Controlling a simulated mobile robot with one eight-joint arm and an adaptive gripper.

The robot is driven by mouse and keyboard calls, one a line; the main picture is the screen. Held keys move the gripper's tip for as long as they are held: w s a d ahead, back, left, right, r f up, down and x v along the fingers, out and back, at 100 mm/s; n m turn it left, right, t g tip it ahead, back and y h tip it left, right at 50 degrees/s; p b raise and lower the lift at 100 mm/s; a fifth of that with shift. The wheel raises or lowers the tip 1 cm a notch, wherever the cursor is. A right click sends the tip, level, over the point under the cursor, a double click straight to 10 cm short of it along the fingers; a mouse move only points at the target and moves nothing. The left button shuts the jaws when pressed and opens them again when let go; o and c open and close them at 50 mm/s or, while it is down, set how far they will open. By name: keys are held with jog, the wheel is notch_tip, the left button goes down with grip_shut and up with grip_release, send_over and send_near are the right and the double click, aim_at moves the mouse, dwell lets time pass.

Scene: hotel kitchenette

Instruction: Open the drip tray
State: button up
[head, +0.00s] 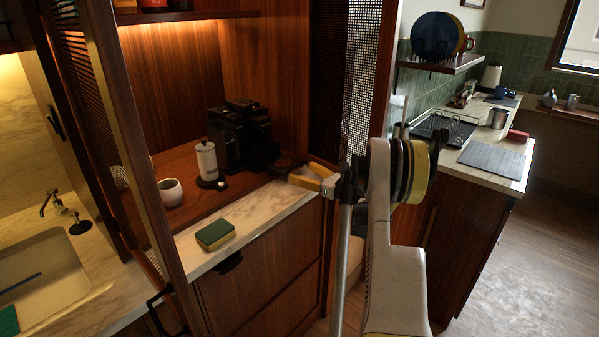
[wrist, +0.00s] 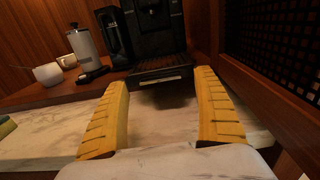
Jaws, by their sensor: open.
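The black coffee machine (head: 240,136) stands on the wooden shelf at the back of the counter. It also shows at the top of the wrist view (wrist: 155,28). Its dark drip tray (wrist: 160,75) has a slatted top and a light strip along the front edge. My gripper (head: 302,173) is open, with yellow fingers pointing at the machine's base. In the wrist view the fingertips (wrist: 162,80) lie either side of the tray's front, with no visible contact. In the head view the tray is small and dark near the fingertips.
A white canister (head: 206,161) and a white cup (head: 171,192) stand left of the machine. A green and yellow sponge (head: 215,234) lies on the marble counter. A wooden side panel with dark mesh (wrist: 275,45) rises close to my gripper's right.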

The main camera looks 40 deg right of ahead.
jog(key=s, duration=1)
jog(key=shift+s+d, duration=0.25)
jog(key=shift+d, duration=0.2)
